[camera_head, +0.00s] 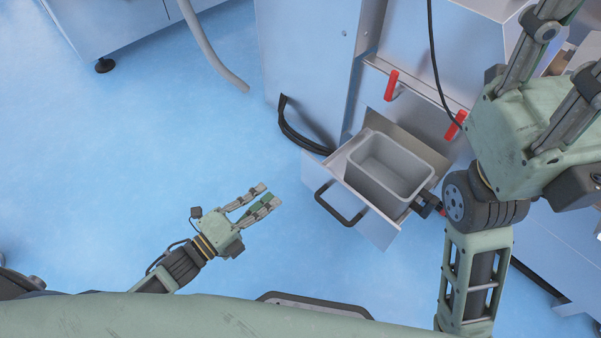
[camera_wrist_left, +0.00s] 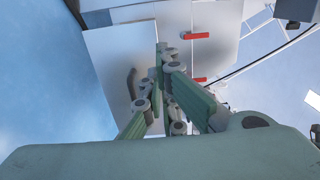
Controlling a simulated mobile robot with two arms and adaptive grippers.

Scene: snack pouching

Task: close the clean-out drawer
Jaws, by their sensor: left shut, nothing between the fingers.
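The clean-out drawer (camera_head: 385,234) is pulled out from the lower part of the metal machine, with a black bar handle (camera_head: 341,204) on its front. A grey rectangular bin (camera_head: 391,165) sits inside it. My left gripper (camera_head: 267,196) is shut and empty, to the left of the drawer front and apart from it.
Two red handles (camera_head: 391,85) stand on the machine above the drawer. Black hoses (camera_head: 296,132) curve beside the drawer's left side. A grey hose (camera_head: 209,45) hangs at the upper left. The blue floor (camera_head: 130,150) left of the drawer is clear.

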